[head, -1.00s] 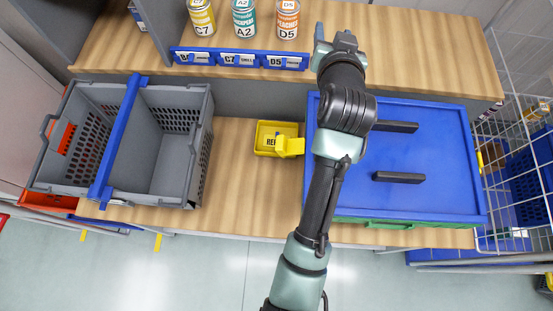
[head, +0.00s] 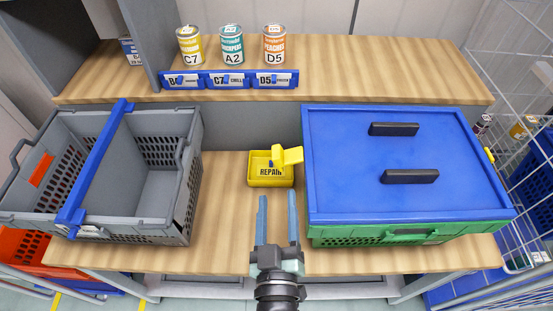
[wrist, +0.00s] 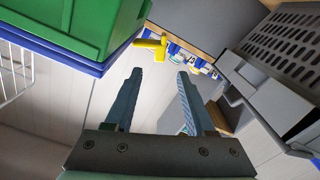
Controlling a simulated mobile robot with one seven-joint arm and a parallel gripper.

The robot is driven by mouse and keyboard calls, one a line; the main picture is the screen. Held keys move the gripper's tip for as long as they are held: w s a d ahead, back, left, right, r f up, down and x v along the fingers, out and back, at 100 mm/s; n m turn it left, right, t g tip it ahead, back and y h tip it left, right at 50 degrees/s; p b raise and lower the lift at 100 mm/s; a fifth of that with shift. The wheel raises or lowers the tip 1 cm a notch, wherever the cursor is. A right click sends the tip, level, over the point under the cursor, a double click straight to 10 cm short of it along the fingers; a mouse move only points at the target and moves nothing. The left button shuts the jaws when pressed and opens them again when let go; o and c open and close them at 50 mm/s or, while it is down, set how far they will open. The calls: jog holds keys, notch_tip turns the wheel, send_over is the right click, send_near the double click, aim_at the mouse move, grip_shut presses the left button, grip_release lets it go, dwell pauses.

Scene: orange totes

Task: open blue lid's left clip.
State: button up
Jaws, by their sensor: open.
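The blue lid (head: 345,160) lies on the green tote (head: 385,237) at the right of the bench. A yellow piece (head: 290,156) juts out from the lid's left edge, beside the yellow REPAIR bin; it looks like the left clip. It also shows in the wrist view (wrist: 153,43), beside the blue edge and beyond my fingertips. My gripper (head: 277,196) is open and empty, in front of the yellow bin and left of the tote. In the wrist view its fingers (wrist: 159,72) are apart with nothing between them. A small yellow bit (head: 489,155) shows at the lid's right edge.
The yellow REPAIR bin (head: 269,178) stands close to the tote's left side. A grey crate (head: 180,210) with a blue bar is on the left. Cans (head: 232,47) stand on the shelf behind.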

aim_at(277, 162)
jog(key=w+p, duration=0.1)
jog(key=w, duration=1.1)
jog(key=shift+p, duration=0.3)
jog(key=shift+c, duration=0.2)
grip_shut()
